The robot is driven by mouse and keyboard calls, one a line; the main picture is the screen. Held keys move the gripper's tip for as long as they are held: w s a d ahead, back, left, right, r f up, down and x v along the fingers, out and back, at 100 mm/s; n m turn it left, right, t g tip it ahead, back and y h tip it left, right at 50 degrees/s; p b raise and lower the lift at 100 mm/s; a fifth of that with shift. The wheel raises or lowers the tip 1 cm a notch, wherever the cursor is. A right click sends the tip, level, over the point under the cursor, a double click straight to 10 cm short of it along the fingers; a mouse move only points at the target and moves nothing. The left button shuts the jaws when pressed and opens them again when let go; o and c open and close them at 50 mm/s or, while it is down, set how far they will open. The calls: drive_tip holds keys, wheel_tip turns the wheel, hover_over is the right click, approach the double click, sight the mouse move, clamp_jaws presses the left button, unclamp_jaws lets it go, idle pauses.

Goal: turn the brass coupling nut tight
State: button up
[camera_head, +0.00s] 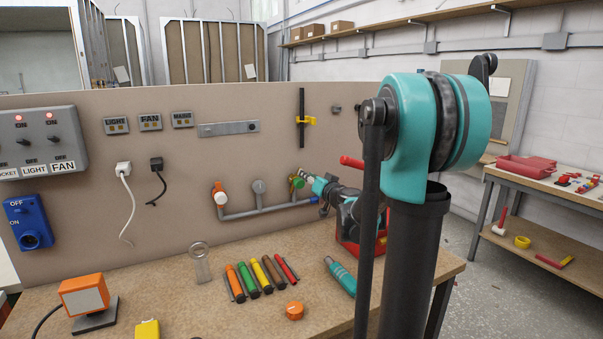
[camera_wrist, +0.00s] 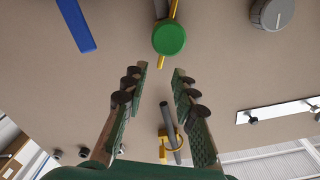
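My gripper (camera_wrist: 160,76) is open in the wrist view, with its two fingers apart and nothing between them. A round green valve knob (camera_wrist: 169,38) lies just beyond the fingertips, with thin brass-yellow parts showing behind it. In the head view my gripper (camera_head: 308,178) is at the right end of the wall pipe, beside the green valve (camera_head: 298,183), and partly covers it. I cannot clearly make out the brass coupling nut; brass-coloured metal shows only around the green valve. A blue pipe piece (camera_wrist: 75,25) is at the upper left of the wrist view.
A yellow clamp (camera_head: 306,121) sits on a wall rod above. Coloured tubes (camera_head: 255,277), a teal tool (camera_head: 341,277) and an orange cap (camera_head: 294,310) lie on the bench.

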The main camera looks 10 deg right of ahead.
drive_tip(key=shift+x, duration=2.7)
drive_tip(key=shift+c, duration=0.3)
clamp_jaws()
